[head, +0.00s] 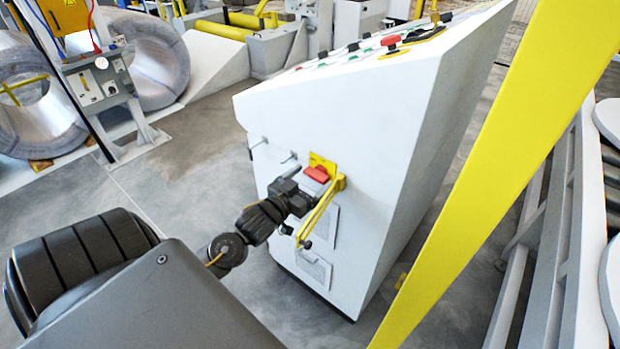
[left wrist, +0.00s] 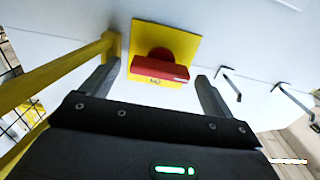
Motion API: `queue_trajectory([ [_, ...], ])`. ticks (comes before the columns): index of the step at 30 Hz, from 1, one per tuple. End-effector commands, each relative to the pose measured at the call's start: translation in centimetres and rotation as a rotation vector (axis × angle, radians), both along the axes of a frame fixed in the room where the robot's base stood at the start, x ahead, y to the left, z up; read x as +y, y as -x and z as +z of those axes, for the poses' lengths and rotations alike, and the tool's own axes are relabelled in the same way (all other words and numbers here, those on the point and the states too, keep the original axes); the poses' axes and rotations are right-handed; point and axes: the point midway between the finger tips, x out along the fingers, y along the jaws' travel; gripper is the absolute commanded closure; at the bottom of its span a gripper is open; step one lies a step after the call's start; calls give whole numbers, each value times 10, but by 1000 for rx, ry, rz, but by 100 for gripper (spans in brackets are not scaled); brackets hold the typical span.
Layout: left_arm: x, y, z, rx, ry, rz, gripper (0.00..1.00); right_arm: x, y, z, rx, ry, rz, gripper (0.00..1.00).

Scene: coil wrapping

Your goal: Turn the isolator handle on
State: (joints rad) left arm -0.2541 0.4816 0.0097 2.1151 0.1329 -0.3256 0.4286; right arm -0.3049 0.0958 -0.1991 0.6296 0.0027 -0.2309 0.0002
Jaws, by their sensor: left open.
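The red isolator handle (head: 317,174) sits on a yellow plate (head: 328,163) on the side of the white control cabinet (head: 345,100). In the left wrist view the red handle (left wrist: 158,70) lies crosswise on its yellow plate (left wrist: 180,42). My left gripper (head: 300,188) is close to the handle in the head view. In the left wrist view my left gripper (left wrist: 158,85) is open, with one finger on each side of the handle and gaps between. I cannot tell how far the fingers are from the panel. My right gripper is not in view.
A yellow bar (head: 320,212) stands out from the cabinet beside the gripper; it passes left of the fingers in the wrist view (left wrist: 60,72). Two hooks (left wrist: 230,84) are on the panel at right. A yellow post (head: 490,160) crosses the right side.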

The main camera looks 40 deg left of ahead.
Motion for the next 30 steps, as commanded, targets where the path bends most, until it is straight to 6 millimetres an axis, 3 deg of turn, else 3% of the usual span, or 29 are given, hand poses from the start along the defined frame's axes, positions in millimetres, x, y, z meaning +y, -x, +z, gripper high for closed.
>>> queue_trajectory([
  [9,0,-2,0,0,1,0,14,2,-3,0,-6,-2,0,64],
  [19,0,-2,0,0,1,0,57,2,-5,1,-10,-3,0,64],
  [30,0,-2,2,1,-66,1,57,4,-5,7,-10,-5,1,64],
])
